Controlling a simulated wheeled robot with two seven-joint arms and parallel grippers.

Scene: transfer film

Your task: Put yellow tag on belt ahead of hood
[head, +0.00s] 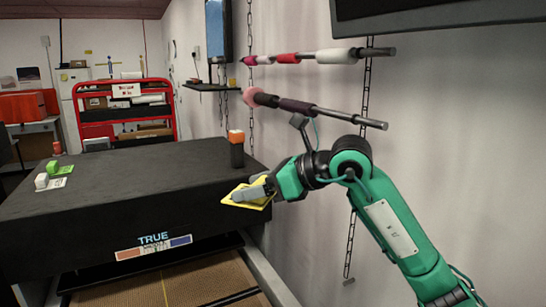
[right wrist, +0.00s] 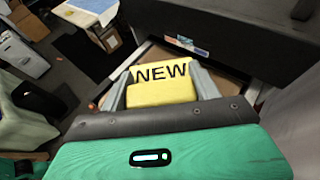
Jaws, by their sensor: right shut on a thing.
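The yellow tag (head: 240,204) is in my right gripper (head: 254,192), held in the air by the right front corner of the black hood (head: 120,205). In the right wrist view the tag (right wrist: 160,85) reads "NEW" and sits between the two grey fingers, which are shut on it. The brown mesh belt (head: 170,290) shows low in the head view, in front of and below the hood's front face. Part of the belt also shows in the right wrist view (right wrist: 152,60). My left gripper is not in view.
Rods with coloured rolls (head: 300,106) stick out near the right wall. A red rack (head: 125,110) stands behind. The belt's visible part looks clear.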

